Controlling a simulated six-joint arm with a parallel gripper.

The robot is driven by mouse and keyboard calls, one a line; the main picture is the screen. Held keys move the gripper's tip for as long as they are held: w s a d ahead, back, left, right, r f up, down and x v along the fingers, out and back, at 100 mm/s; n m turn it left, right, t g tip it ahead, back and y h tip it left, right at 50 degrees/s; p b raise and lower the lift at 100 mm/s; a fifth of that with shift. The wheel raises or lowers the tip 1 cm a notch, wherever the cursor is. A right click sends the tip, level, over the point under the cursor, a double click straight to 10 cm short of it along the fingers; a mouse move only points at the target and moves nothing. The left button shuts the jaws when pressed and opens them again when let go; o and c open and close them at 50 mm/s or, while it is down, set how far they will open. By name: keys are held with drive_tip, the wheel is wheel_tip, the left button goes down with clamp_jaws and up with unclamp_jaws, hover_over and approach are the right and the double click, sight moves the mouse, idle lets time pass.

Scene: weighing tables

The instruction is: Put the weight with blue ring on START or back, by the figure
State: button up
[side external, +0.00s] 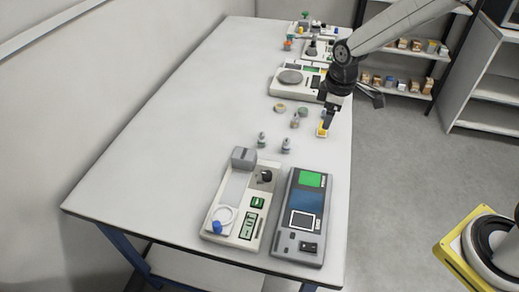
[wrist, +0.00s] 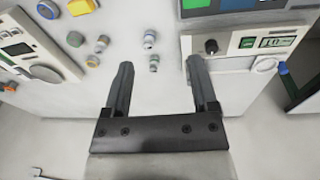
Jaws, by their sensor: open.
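My gripper (side external: 328,118) is above the right side of the table, and its fingers are apart and empty in the wrist view (wrist: 160,63). Two small grey weights (side external: 262,140) (side external: 286,145) stand on the bare table between the gripper and the near scale. In the wrist view two small weights with bluish bands (wrist: 149,38) (wrist: 154,62) show beyond and between the fingertips; which one is the blue-ringed weight I cannot tell. The near white scale (side external: 247,212) has a black knob, a green button and a lit display (wrist: 278,42). The START lettering and the full figure are too small to read.
A grey device (side external: 303,245) with green and blue screens stands right of the near scale. Another scale (side external: 290,78) stands farther back. Several small pots and weights (side external: 303,112) lie near the gripper. The table's left side is clear.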

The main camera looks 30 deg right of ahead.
drive_tip(key=s+d+m+t, duration=0.1)
drive_tip(key=s+m, duration=0.7)
drive_tip(key=s, duration=0.8)
drive_tip(key=shift+d+r, duration=0.45)
drive_tip(key=shift+d, duration=0.1)
